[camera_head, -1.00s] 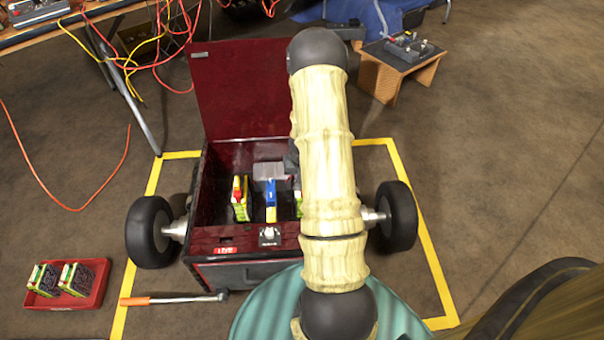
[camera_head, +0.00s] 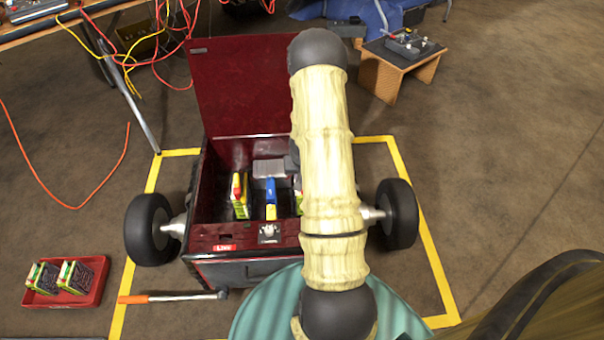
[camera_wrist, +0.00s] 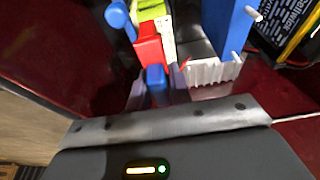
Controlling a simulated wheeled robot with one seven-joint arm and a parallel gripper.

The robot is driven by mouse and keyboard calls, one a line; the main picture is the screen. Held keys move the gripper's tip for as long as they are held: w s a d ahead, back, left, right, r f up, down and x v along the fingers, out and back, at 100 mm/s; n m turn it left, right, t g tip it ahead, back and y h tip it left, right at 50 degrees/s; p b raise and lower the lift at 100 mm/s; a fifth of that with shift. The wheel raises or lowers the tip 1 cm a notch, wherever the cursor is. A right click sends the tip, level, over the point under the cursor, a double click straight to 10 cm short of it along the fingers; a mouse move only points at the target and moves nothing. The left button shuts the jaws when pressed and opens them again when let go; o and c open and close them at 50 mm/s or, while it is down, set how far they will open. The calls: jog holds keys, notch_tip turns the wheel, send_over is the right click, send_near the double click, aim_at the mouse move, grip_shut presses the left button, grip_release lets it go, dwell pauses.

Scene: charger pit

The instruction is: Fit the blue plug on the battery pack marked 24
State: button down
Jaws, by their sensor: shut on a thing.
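In the wrist view, my gripper (camera_wrist: 158,88) is shut on a small blue piece, seemingly the blue plug (camera_wrist: 156,76). A red block (camera_wrist: 150,45) sits just beyond it, in front of a yellow-green pack (camera_wrist: 150,12). In the head view, my arm hides the gripper. The open dark-red box (camera_head: 206,200) holds a yellow-green pack with a red top (camera_head: 238,192) and a blue-and-yellow piece (camera_head: 271,198). Another pack (camera_head: 298,202) is partly hidden by my arm. No number 24 is readable, so I cannot tell which pack is marked 24.
The box's raised lid (camera_head: 240,90) stands at the back. A grey block (camera_head: 268,169) is inside the box. A red tray (camera_head: 60,295) with two packs and an orange-handled tool (camera_head: 170,298) lie at the lower left. A small wooden stand (camera_head: 400,70) is at the upper right.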

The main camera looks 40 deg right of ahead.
jog(key=shift+f+b, duration=0.3)
jog(key=shift+f, duration=0.25)
jog(key=c, duration=1.2)
grip_release()
jog(key=shift+r, duration=0.15)
jog(key=p+v, duration=0.8)
jog(key=v, duration=0.9)
jog(key=shift+a+r, duration=0.1)
